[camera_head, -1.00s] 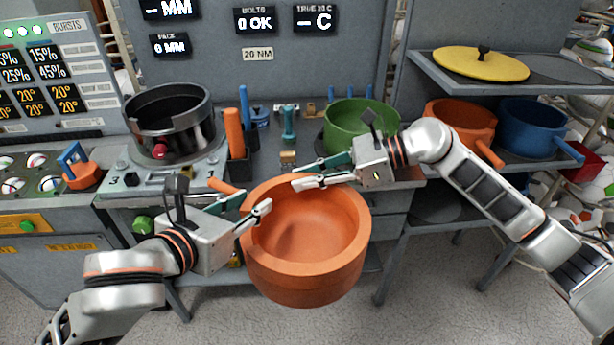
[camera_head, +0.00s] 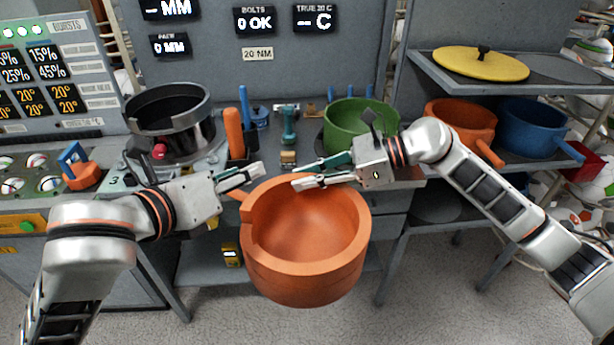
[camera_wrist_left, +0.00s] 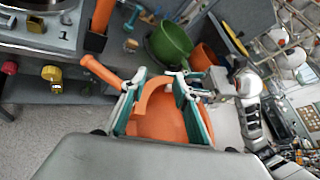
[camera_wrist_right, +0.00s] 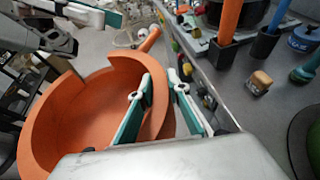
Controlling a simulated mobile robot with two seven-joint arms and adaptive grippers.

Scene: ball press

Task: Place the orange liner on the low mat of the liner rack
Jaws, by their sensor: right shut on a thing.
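The orange liner (camera_head: 305,275), a deep round bowl with a notch in its left rim and a handle, hangs upright in front of the bench. My right gripper (camera_head: 297,174) is shut on its far rim; the right wrist view shows the rim between those fingers (camera_wrist_right: 160,95). My left gripper (camera_head: 257,172) is at the liner's far left, near the handle. Its fingers are apart in the left wrist view (camera_wrist_left: 158,95), with the liner beyond; contact cannot be told. The liner rack (camera_head: 425,72) stands at right, with a dark low mat (camera_head: 435,205) on its lower shelf.
The rack holds a yellow lid (camera_head: 480,63), an orange pot (camera_head: 462,118) and a blue pot (camera_head: 530,125). A green pot (camera_head: 358,120) stands on the bench behind my right gripper. A dark press cylinder (camera_head: 170,120) stands at left. The floor before the rack is clear.

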